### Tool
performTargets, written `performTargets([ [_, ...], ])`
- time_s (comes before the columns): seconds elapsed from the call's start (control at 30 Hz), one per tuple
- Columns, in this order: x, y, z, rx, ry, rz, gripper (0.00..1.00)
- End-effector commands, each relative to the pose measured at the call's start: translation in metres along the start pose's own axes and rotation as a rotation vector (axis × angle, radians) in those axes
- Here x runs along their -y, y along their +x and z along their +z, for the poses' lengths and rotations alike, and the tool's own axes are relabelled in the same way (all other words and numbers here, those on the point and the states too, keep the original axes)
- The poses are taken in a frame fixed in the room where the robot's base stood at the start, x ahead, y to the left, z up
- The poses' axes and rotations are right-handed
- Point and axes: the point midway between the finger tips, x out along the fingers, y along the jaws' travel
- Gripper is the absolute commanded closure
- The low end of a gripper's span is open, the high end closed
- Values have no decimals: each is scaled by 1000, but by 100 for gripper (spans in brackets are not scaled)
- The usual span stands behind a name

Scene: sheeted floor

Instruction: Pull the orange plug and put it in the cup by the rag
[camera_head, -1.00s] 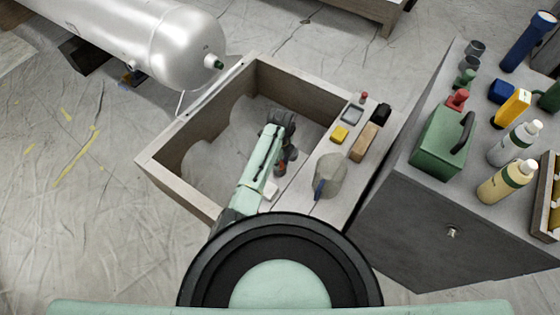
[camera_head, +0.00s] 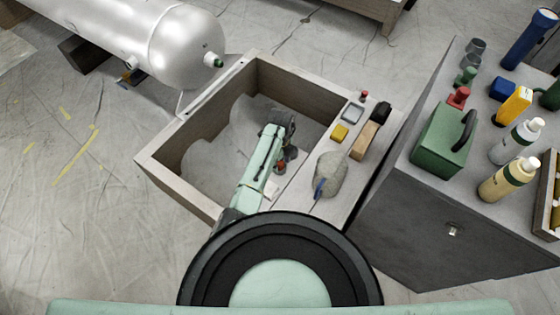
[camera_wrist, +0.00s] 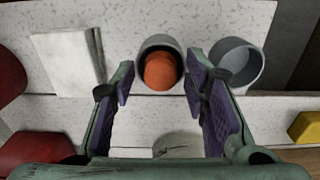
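The orange plug (camera_wrist: 160,71) sits inside a grey cup (camera_wrist: 172,42) beside the folded white rag (camera_wrist: 68,62) in the wrist view. A second grey cup (camera_wrist: 237,66) stands to the right and looks empty. My gripper (camera_wrist: 150,84) is open, with its purple-padded fingers apart on either side, nearer the camera than the plug. Neither finger visibly grips anything. In the head view the plug (camera_head: 281,166) and rag (camera_head: 271,189) show small beside my arm. My fingers are hard to make out there.
A grey cap (camera_head: 330,174), a yellow block (camera_head: 340,132) and a wooden block (camera_head: 364,140) lie on the ledge right of the cups. Red shapes (camera_wrist: 35,150) show at the wrist view's left edge. A cabinet with a green can (camera_head: 440,142) and bottles stands at right.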

Motion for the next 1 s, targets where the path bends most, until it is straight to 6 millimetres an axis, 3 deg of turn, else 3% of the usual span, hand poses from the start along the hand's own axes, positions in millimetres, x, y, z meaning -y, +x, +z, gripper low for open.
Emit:
performTargets([
  [0.43, 1, -8, 0, 0, 0, -3, 54],
  [0.8, 1, -82, 0, 2, 0, -4, 54],
  [1.0, 0, -111, 0, 1, 1, -2, 54],
])
